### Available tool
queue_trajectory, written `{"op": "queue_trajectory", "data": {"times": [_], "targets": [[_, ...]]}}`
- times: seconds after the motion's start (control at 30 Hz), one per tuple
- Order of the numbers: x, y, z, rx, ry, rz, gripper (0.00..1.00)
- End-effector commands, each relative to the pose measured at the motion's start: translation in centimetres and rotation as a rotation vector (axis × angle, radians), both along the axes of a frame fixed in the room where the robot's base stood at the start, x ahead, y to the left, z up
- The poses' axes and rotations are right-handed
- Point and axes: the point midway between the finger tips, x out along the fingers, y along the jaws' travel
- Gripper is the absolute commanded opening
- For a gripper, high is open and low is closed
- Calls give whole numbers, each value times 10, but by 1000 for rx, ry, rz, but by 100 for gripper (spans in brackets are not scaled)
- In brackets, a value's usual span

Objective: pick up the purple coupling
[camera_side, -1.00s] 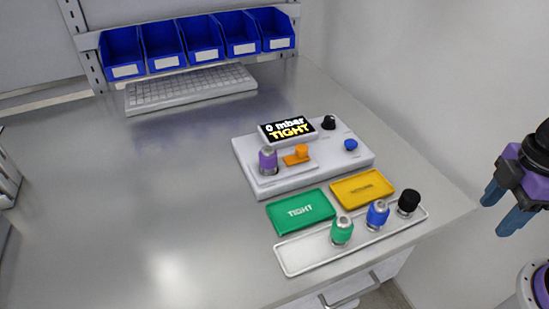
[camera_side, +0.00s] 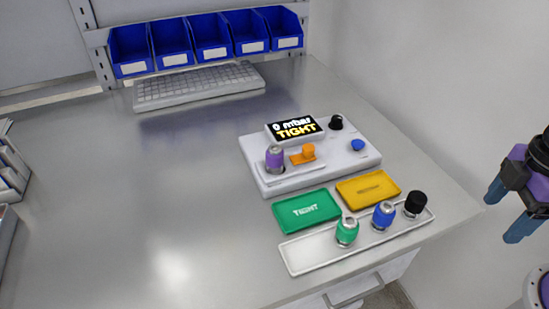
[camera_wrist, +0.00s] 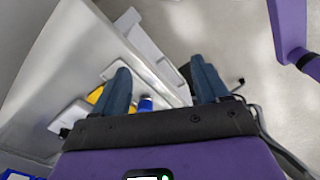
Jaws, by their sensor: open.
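The purple coupling (camera_side: 274,158) stands upright on the left part of the white test unit (camera_side: 262,182), next to an orange knob or lever (camera_side: 304,155). My gripper (camera_side: 505,213) is off the right edge of the table, well apart from the coupling. Its two blue fingers are spread and nothing is between them. In the wrist view my gripper (camera_wrist: 163,88) also shows with fingers apart. The purple coupling cannot be made out in the wrist view.
A white tray (camera_side: 305,262) at the front right holds a green coupling (camera_side: 347,231), a blue one (camera_side: 383,215) and a black one (camera_side: 415,204). A green tray (camera_side: 305,210) and a yellow tray (camera_side: 368,188) lie behind it. The display (camera_side: 295,129) reads "0 mbar TIGHT".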

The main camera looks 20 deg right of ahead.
Motion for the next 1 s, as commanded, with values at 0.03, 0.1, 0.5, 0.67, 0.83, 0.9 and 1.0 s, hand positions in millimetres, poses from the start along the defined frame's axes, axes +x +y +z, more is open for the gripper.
{"op": "queue_trajectory", "data": {"times": [0.03,0.1,0.5,0.67,0.83,0.9,1.0], "targets": [[6,7,3,0,0,9,74],[19,21,10,-1,-2,32,74],[136,133,64,-14,-4,263,74],[183,173,79,-18,-4,358,74],[231,209,91,-23,-2,458,74],[249,221,95,-24,-2,500,74],[274,237,98,-27,-1,559,74]]}}
